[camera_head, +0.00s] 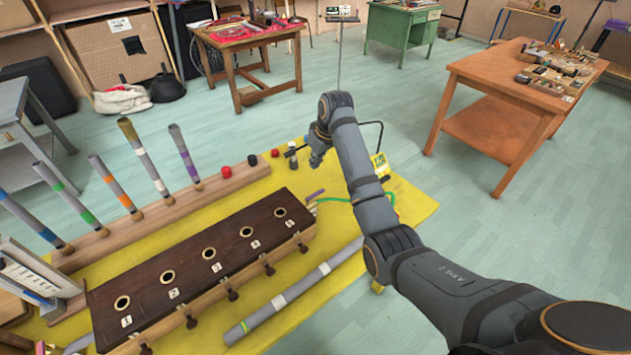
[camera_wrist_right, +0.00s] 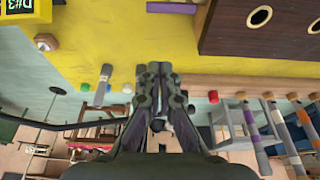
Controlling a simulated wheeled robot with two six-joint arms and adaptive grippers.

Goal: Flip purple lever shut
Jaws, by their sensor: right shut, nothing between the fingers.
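A short purple piece (camera_head: 315,194) sticks out at the far right end of the dark wooden box (camera_head: 205,262). It may be the lever, but it is too small to tell its position. A similar greyish-purple piece shows at the top edge of the right wrist view (camera_wrist_right: 170,7). My right gripper (camera_head: 316,160) is above the yellow mat (camera_head: 405,195), just beyond that piece and apart from it. Its fingers, also in the right wrist view (camera_wrist_right: 153,72), are together and empty. My left gripper is not in view.
Upright banded tubes (camera_head: 147,158) stand in a wooden rail left of the box. A red button (camera_head: 275,153), a small stand (camera_head: 291,155) and a yellow-green display (camera_head: 380,165) are near my right gripper. A long grey tube (camera_head: 295,290) lies in front.

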